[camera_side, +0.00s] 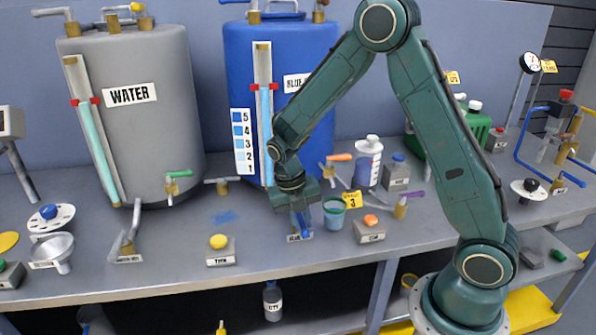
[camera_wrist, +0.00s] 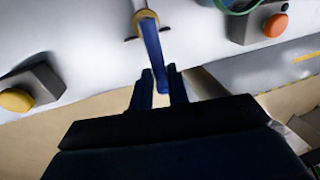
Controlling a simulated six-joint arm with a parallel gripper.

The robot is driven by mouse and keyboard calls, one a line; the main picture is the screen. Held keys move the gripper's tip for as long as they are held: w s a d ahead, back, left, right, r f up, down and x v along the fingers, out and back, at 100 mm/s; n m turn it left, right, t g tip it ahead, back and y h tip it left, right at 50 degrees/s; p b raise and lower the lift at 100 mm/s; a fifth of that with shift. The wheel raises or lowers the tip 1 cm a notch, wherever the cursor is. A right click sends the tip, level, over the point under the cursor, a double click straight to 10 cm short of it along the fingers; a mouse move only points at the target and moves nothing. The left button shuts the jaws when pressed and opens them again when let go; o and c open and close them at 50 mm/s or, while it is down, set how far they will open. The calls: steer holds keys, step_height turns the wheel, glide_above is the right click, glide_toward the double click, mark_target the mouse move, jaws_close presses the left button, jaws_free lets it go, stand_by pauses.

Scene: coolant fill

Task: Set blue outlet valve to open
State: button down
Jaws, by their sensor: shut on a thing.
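The blue outlet valve shows in the wrist view as a blue lever (camera_wrist: 152,42) running from a brass fitting (camera_wrist: 145,16) toward me. My gripper (camera_wrist: 161,88) is shut on the lever's near end, one dark finger on each side. In the side view my gripper (camera_side: 299,212) points down at the bench front, below the blue tank (camera_side: 240,60). A small label plate (camera_side: 299,237) lies under it. The valve body there is mostly hidden by my gripper.
A teal-rimmed cup (camera_side: 334,215) and a box with an orange button (camera_side: 369,229) stand close on the right. A box with a yellow button (camera_side: 219,248) is to the left. The bench's front edge is close to the valve.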

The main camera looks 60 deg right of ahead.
steer(key=c, duration=1.3)
jaws_free()
steer(key=shift+c, duration=0.2)
step_height(320, 180, up, 14)
steer(key=w+a, duration=0.1)
steer(key=a, duration=0.1)
steer(key=shift+w+f, duration=0.25)
steer(key=shift+w, duration=0.15)
